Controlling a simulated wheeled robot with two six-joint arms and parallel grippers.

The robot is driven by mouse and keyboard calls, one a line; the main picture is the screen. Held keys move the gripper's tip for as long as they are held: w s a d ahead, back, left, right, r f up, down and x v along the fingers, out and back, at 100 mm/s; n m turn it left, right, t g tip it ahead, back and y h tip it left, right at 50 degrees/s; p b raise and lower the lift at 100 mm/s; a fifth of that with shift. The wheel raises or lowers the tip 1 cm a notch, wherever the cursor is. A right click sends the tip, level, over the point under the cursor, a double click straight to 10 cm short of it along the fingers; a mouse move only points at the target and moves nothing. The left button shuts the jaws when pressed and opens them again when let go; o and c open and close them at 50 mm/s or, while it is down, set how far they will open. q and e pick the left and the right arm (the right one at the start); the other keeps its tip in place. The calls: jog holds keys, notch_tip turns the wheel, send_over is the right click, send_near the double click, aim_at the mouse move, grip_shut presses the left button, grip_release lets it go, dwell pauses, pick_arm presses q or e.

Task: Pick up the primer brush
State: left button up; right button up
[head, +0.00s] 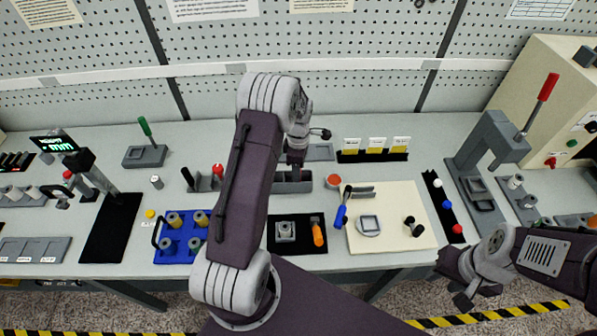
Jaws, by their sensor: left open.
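I cannot pick out the primer brush with certainty. A small round pot with an orange-red top (333,181) stands on the bench, right of the grey compartment tray (306,186). My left gripper (295,167) is over the tray's back part, pointing down, with its fingers small and partly hidden by my own arm. It is open, and I see nothing held in it. My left arm also hides part of the bench left of the tray. My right gripper (464,291) is low at the right, off the bench's front edge; its jaw opening is unclear.
A blue tray with spools (172,255) stands left of my arm. An orange-handled tool (318,232) lies on a black mat. Blue-handled pliers (341,217) lie at a cream board (391,242). A red-handled press (490,145) stands at the right. The cream board's front part is bare.

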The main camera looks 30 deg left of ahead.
pick_arm(q)
jog(key=shift+w+a+f, duration=0.1)
jog(key=shift+a+f, duration=0.05)
jog(key=shift+f, duration=0.15)
jog(key=shift+r, duration=0.1)
grip_shut()
notch_tip(320, 180, up, 9)
jog(key=shift+r+b, duration=0.1)
jog(key=shift+b, duration=0.75)
jog(key=shift+r, duration=0.4)
